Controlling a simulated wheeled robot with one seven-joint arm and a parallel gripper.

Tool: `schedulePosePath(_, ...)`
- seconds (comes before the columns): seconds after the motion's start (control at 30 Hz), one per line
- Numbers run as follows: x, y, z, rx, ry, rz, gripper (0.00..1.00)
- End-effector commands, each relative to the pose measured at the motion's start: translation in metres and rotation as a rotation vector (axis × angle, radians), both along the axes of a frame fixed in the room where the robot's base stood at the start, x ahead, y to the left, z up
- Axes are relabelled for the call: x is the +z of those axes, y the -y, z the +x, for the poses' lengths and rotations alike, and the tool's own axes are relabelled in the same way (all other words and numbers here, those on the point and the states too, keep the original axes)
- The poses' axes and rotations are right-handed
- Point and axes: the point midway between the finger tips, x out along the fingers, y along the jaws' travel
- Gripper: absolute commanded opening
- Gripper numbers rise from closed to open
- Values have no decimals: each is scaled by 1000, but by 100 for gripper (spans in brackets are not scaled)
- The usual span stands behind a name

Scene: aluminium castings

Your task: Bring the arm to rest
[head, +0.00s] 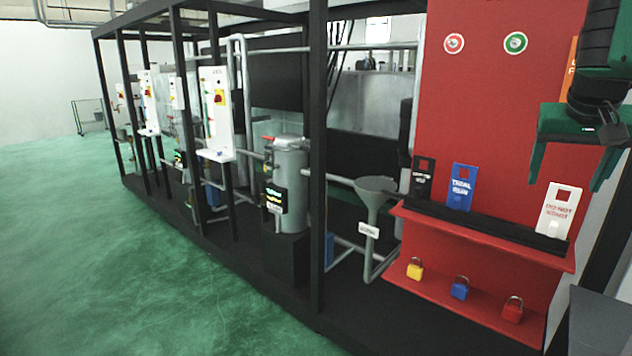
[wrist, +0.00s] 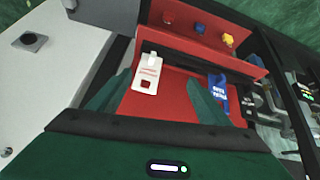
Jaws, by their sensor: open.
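My gripper (head: 568,168) hangs at the upper right of the head view, in front of the red board (head: 482,115). Its green fingers are spread with nothing between them. In the wrist view the two fingers of my gripper (wrist: 158,100) frame the red board and a white tag (wrist: 149,70).
A blue tag (head: 461,185) and a black tag (head: 421,178) stand on the red shelf (head: 440,226). Yellow (head: 414,270), blue (head: 459,288) and red (head: 512,310) padlocks sit on the lower ledge. Black-framed machinery (head: 290,190) runs leftward. The green floor (head: 110,270) at left is clear.

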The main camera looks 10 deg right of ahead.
Motion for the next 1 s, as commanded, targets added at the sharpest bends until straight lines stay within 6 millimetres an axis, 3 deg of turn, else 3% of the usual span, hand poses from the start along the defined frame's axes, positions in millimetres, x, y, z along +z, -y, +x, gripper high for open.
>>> schedulePosePath(0.03,-31,-11,-15,15,-45,39,71)
schedulePosePath(0.2,-122,-52,-65,64,-184,167,71)
schedulePosePath(0.3,-168,-78,-98,91,-259,243,71)
schedulePosePath(0.43,-214,-108,-136,120,-338,324,71)
schedulePosePath(0.63,-246,-132,-168,141,-399,391,71)
schedulePosePath(1.0,-250,-135,-171,145,-406,399,71)
